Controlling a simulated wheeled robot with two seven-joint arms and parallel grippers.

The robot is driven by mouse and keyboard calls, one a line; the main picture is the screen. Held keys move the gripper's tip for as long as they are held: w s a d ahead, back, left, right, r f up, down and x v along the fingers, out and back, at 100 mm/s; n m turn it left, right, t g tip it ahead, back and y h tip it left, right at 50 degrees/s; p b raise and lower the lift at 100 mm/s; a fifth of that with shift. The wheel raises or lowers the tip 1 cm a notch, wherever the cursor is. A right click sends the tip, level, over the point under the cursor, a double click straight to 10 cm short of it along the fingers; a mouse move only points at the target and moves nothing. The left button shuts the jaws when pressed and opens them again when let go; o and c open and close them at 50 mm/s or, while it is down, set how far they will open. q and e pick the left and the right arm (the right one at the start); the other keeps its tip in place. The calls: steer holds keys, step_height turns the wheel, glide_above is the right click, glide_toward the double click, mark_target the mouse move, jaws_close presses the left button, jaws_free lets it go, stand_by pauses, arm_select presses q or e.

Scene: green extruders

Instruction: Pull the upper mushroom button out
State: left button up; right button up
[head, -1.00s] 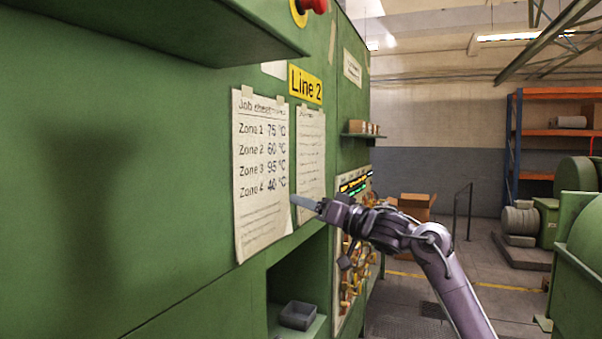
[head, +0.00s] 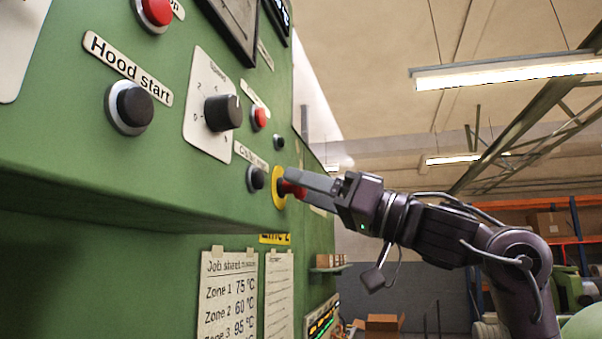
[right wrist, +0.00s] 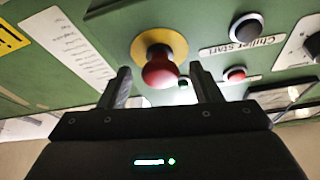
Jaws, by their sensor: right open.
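The mushroom button is red on a yellow round plate, on the green panel. In the head view its red head (head: 296,189) is partly hidden by my right gripper (head: 299,182). In the right wrist view the red mushroom button (right wrist: 160,70) shows between the two fingertips of my right gripper (right wrist: 161,72), with clear gaps on both sides. The gripper is open, holds nothing, and has its fingers pointing at the panel. I cannot tell how far the fingers reach past the button's head. My left gripper is not in view.
A black button (head: 256,178), labelled Chiller start in the right wrist view, sits close beside the yellow plate. A black knob (head: 223,112), a Hood start button (head: 131,107) and smaller red buttons share the panel. Job sheets (head: 228,300) hang below its ledge. Free air lies to the right.

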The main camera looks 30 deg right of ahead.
steer(key=shift+x, duration=0.8)
steer(key=shift+s, duration=0.1)
